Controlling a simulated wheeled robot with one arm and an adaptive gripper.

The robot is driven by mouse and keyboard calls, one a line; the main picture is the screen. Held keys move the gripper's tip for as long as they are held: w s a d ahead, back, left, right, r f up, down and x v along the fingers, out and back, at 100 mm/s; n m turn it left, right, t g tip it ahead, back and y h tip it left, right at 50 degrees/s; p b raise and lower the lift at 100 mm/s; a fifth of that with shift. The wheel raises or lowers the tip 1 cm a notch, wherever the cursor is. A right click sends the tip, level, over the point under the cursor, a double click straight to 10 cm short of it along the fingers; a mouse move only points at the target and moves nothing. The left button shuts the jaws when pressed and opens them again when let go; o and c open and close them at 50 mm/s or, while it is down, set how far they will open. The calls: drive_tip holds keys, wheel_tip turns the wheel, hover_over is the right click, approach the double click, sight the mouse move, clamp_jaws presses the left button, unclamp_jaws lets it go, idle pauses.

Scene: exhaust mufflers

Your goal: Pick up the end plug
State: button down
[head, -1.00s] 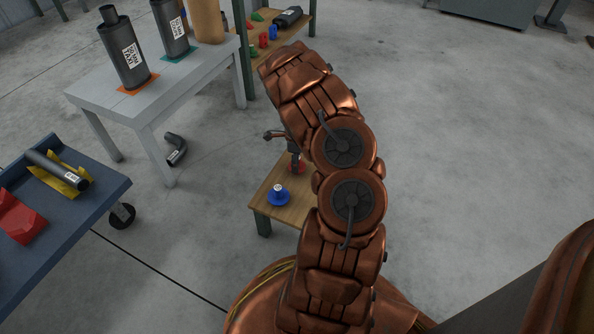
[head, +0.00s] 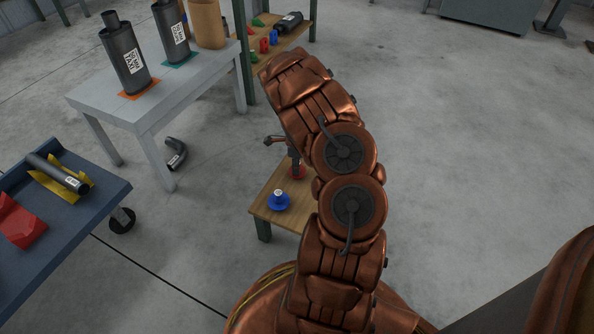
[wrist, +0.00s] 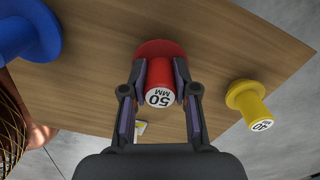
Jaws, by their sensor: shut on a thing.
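A red end plug (wrist: 160,83) marked "50 MM" stands on the low wooden table (wrist: 215,50) in the wrist view. My gripper (wrist: 160,95) has a finger on each side of the plug's upper body, shut on it. The plug's wide red base rests at the tabletop; whether it is clear of the wood cannot be told. In the head view, the red base (head: 298,173) shows under my gripper (head: 284,150), partly hidden by my arm.
A blue plug (head: 279,201) stands near the table's front corner; a yellow "40 MM" plug (wrist: 248,100) is right in the wrist view. A grey table (head: 150,105) with mufflers and a blue cart (head: 85,218) stand left. Open floor lies right.

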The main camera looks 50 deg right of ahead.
drive_tip(key=shift+r, duration=0.1)
wheel_tip(320, 180, up, 10)
drive_tip(key=p, duration=0.3)
idle(0.4)
